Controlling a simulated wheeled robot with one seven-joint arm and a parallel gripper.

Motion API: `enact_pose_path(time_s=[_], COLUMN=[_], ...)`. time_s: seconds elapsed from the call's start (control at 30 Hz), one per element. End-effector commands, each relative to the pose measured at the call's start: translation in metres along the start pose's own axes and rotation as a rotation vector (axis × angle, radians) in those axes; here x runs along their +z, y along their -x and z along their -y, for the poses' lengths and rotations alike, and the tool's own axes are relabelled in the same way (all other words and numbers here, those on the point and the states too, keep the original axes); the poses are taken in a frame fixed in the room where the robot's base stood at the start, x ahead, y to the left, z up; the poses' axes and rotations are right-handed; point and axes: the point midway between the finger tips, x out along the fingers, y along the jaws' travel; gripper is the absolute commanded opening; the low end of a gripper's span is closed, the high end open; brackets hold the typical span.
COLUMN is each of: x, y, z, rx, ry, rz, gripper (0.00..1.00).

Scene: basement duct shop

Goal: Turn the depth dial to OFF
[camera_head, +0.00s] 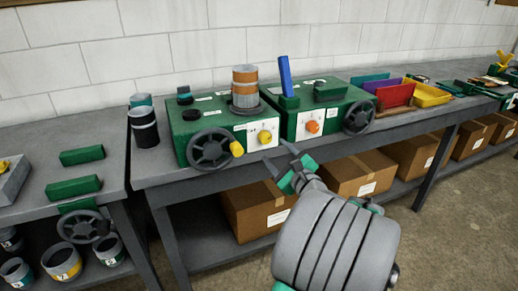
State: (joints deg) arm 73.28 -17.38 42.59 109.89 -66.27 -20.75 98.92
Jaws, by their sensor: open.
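Two green machine boxes stand side by side on the grey bench. The left box (200,125) has a yellow dial (264,137) on a white plate on its front. The right box (345,106) has an orange dial (313,126) on a white plate. The lettering is too small to read, so I cannot tell which is the depth dial or where either points. My gripper (279,156) is open and empty, in front of the boxes. In the picture its fingertips lie below and between the two dials, apart from both.
A black handwheel with a yellow handle (237,149) is on the left box, and another handwheel (359,117) is on the right box. Cardboard boxes (257,210) sit on the shelf below the bench (160,172).

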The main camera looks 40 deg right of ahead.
Motion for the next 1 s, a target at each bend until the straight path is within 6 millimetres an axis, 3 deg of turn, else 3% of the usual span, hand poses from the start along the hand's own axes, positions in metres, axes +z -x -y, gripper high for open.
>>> enact_pose_path(time_s=[0.07, 0.4, 0.5, 0.77, 1.0], x=[-0.003, 0.0, 0.0, 0.0, 0.0], y=[-0.002, -0.063, -0.073, -0.075, -0.075], z=[0.007, 0.006, 0.007, 0.007, 0.007], rx=[-0.024, -0.017, -0.018, -0.019, -0.018], ry=[-0.034, -0.032, -0.03, -0.03, -0.03], rz=[0.006, 0.009, 0.008, 0.006, 0.006], gripper=[0.58, 0.58, 0.58, 0.58, 0.39])
